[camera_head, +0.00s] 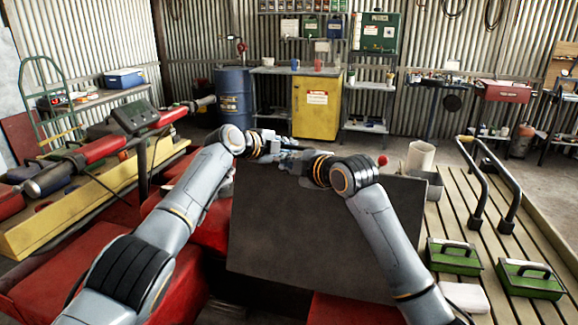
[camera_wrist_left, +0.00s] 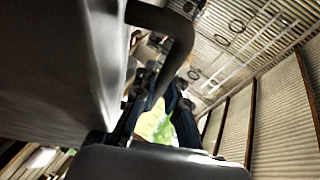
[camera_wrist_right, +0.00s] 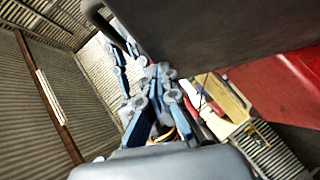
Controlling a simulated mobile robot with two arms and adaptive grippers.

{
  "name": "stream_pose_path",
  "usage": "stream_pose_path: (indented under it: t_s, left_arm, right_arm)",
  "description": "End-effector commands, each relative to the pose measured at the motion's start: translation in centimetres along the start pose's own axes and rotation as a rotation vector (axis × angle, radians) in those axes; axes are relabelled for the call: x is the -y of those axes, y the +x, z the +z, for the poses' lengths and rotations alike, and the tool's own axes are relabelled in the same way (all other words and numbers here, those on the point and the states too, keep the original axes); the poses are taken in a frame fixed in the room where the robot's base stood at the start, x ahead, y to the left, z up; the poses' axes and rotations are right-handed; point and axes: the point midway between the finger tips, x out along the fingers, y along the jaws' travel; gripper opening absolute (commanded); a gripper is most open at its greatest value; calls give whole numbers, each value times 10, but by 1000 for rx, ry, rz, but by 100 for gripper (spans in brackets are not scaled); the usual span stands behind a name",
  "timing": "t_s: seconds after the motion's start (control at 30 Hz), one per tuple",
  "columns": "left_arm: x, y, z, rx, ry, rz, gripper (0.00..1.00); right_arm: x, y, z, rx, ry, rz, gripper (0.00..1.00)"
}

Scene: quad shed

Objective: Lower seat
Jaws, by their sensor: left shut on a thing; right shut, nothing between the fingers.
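The seat (camera_head: 300,230) is a dark grey slab, tilted up steeply in front of me above red bodywork. A dark curved bar (camera_wrist_left: 180,45) stands out from the seat in the left wrist view and runs down to my left fingers. My left gripper (camera_head: 270,143) is at the seat's top edge, shut on this bar; the exact contact is partly hidden. My right gripper (camera_head: 290,155) is close beside it at the same edge, shut with nothing between its fingers. The right wrist view shows the seat (camera_wrist_right: 220,30) above the right fingers and the bar (camera_wrist_right: 100,20) beyond.
A slatted rack (camera_head: 440,215) at right carries green boxes (camera_head: 452,256) and black bent bars (camera_head: 490,180).

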Motion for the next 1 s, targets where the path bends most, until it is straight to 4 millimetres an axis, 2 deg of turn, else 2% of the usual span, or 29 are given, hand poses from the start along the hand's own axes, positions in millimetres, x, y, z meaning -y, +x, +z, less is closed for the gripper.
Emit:
stream_pose_path:
  t_s: [0.2, 0.47, 0.5, 0.53, 1.0]
  left_arm:
    - [1, 0, -3, -6, -1, 0, 0]
    - [1, 0, -3, -8, 0, 1, 0]
    - [1, 0, -3, -8, 0, 2, 20]
    - [1, 0, -3, -8, 0, 2, 22]
    - [0, -4, 0, -3, 0, 1, 22]
  right_arm:
    - [-6, 10, 15, 12, 30, -29, 0]
    - [-6, 10, 19, 17, 33, -29, 0]
    - [-6, 10, 20, 17, 33, -30, 0]
    - [-6, 10, 20, 18, 33, -30, 0]
    - [-6, 10, 13, 7, 33, -31, 0]
